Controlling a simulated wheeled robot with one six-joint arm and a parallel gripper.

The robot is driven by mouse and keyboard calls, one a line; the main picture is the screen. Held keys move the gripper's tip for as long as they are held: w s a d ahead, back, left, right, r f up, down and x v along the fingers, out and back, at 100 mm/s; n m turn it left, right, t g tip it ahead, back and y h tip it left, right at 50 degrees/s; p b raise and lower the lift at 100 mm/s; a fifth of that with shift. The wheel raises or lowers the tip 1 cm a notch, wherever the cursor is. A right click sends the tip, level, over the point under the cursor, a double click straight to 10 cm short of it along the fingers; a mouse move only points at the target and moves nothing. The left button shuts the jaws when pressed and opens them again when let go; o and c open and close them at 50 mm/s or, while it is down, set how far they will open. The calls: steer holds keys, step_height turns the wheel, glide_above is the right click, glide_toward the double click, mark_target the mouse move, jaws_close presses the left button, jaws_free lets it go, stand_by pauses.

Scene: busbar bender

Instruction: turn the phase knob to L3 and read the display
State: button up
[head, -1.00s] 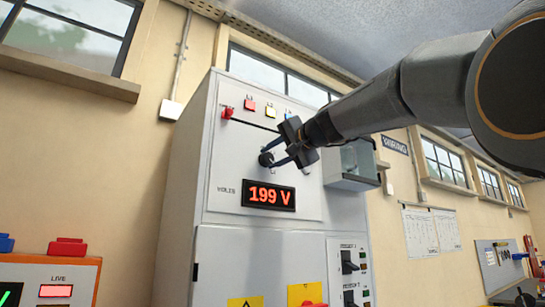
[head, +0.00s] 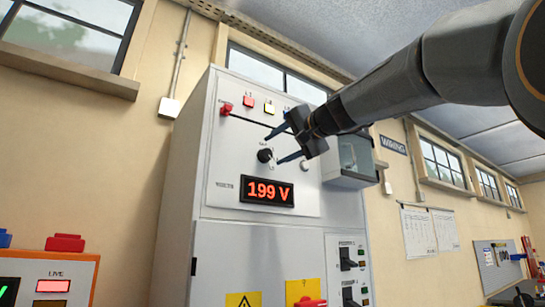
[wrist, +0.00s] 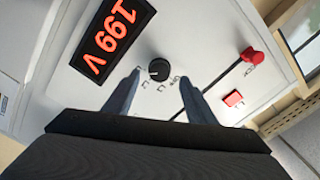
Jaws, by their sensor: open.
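The phase knob (head: 265,155) is a round black dial on the cabinet's front panel. It also shows in the wrist view (wrist: 158,70), with small marks around it too small to read. I cannot tell which mark its pointer faces. The display (head: 267,191) below the knob reads 199 V in red; it shows tilted in the wrist view (wrist: 112,36). My gripper (head: 273,150) is open and empty, its two blue-grey fingers spread in front of the knob, apart from it. In the wrist view the knob lies between and beyond the fingertips (wrist: 159,77).
Above the knob are a red lamp (head: 248,102), a pale lamp (head: 269,107) and a partly hidden blue one. A red button (head: 226,109) sits at the panel's upper left. A grey box (head: 352,160) juts out at the cabinet's right. An orange unit (head: 60,280) stands lower left.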

steer(key=shift+b+v, duration=0.55)
steer(key=shift+v, duration=1.4)
steer(key=w+d+f+g+h, duration=0.1)
steer(key=d+f+g+h, duration=0.1)
steer(key=f, duration=1.4)
steer(key=w+d+f+g+h, duration=0.1)
steer(key=d+f+g+h, duration=0.15)
steer(key=f, duration=1.25)
steer(key=w+d+f+g+h, duration=0.1)
steer(key=d+f+g+h, duration=0.15)
steer(key=f, duration=1.35)
steer(key=s+d+f+n+g+h, duration=0.1)
steer(key=s+d+f+g, duration=0.1)
steer(key=s+f, duration=0.6)
steer(key=s+d+f+n+g, duration=0.1)
steer(key=s+d+f+g, duration=0.15)
steer(key=f, duration=0.85)
steer(key=s+d+f+n+g+h, duration=0.2)
steer(key=s+d+f+g, duration=0.1)
steer(key=s+f, duration=1.1)
steer(key=s, duration=0.4)
steer(key=shift+d+n, duration=0.3)
steer(key=shift+d, duration=0.05)
